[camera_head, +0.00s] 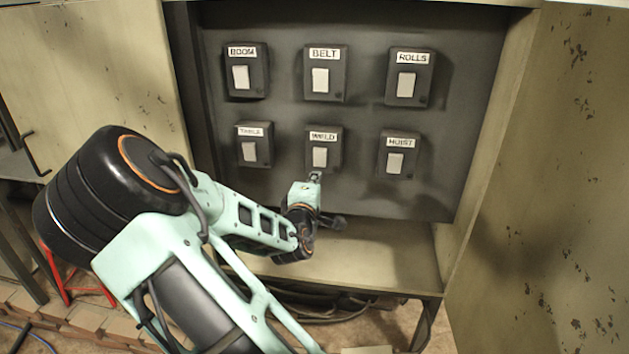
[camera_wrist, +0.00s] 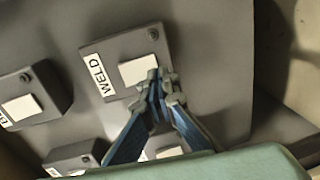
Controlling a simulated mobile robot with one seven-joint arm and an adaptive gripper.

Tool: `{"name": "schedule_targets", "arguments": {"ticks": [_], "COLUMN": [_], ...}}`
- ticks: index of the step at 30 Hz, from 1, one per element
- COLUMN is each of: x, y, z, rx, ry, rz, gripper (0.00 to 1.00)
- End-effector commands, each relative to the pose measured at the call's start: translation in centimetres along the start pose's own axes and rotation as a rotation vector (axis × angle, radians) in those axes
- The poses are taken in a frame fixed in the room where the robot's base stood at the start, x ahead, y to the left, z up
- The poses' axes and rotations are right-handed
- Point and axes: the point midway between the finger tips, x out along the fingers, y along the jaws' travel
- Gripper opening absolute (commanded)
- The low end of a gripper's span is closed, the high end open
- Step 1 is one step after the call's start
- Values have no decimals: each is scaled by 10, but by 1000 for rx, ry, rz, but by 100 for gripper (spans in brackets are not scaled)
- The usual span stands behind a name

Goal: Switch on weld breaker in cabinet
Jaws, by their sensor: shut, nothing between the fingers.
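The weld breaker (camera_head: 323,149) is a dark grey box labelled WELD with a white rocker (camera_head: 320,157), in the middle of the lower row inside the open cabinet. It also shows in the wrist view (camera_wrist: 125,70), with its white rocker (camera_wrist: 138,71). My gripper (camera_head: 315,176) is shut and empty. In the wrist view its fingertips (camera_wrist: 160,75) overlap the edge of the white rocker; I cannot tell whether they touch it. Which way the rocker is tipped is too small to tell.
BOOM (camera_head: 246,70), BELT (camera_head: 325,73) and ROLLS (camera_head: 409,76) breakers form the upper row. TABLE (camera_head: 254,144) and HOIST (camera_head: 397,154) flank the weld breaker. Open cabinet doors stand at left (camera_head: 85,65) and right (camera_head: 550,180). A shelf (camera_head: 385,262) lies below the panel.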

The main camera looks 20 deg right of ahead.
Motion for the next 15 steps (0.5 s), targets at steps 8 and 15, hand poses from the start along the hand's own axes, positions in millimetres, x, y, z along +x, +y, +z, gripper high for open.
{"name": "schedule_targets", "arguments": {"ticks": [8,15], "x": [-58,-89], "y": [-14,-21], "z": [-2,-1], "rx": [-1,0], "ry": [4,2], "rz": [-2,-1], "gripper": [0,0]}}
